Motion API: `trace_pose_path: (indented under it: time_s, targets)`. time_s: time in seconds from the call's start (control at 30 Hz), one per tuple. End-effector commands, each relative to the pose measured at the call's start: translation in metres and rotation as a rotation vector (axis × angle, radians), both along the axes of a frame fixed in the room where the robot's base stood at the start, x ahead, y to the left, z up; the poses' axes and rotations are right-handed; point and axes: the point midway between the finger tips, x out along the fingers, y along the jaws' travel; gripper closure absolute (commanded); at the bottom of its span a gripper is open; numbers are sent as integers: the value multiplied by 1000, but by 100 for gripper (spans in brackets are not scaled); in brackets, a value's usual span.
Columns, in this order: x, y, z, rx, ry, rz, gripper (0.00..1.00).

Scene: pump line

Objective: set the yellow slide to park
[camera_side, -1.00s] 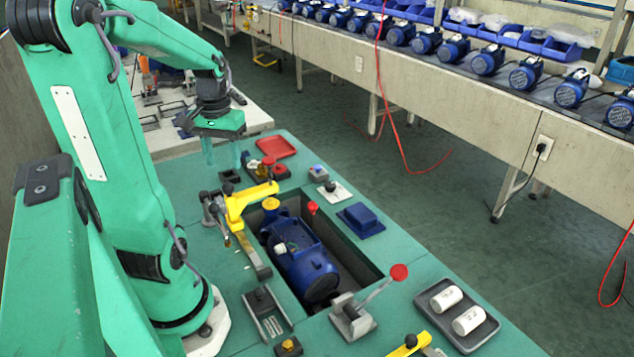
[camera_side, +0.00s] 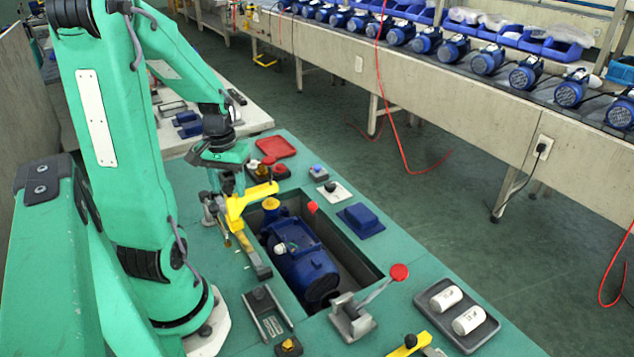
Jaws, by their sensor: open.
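The yellow slide (camera_side: 289,345) is a small yellow-and-black block at the near end of a dark grey track (camera_side: 270,316), at the bottom of the view. The track lies on the green bench, left of the recess that holds a blue pump. Any park marking is too small to read. My gripper (camera_side: 228,184) is far up the bench from the slide, pointing down with its jaws open. It is by the far end of the yellow clamp arm, which partly overlaps it. Whether the two touch, I cannot tell. Nothing shows between the fingers.
The yellow clamp arm (camera_side: 248,203) stands between my gripper and the slide. The blue pump (camera_side: 300,262) sits in the recess. A lever with a red knob (camera_side: 399,272) stands right of the track. A grey tray (camera_side: 424,300) holds white cylinders. A red tray (camera_side: 277,148) lies behind.

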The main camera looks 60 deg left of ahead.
Motion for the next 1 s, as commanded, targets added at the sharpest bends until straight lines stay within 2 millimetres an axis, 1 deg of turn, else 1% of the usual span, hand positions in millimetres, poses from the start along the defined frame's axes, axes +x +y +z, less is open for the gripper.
trace_pose_path:
  time_s: [0.13,0.17,0.3,0.4,0.57,0.67,0.77,1.0]
  targets:
    - [0,0,0,0,0,0,52]
    - [0,0,0,0,0,0,56]
    - [0,0,0,0,0,0,83]
    - [0,0,0,0,0,0,100]
    - [0,1,0,0,0,0,100]
    - [0,5,0,0,0,1,100]
    - [1,17,1,0,0,3,100]
    - [1,58,1,3,-1,4,100]
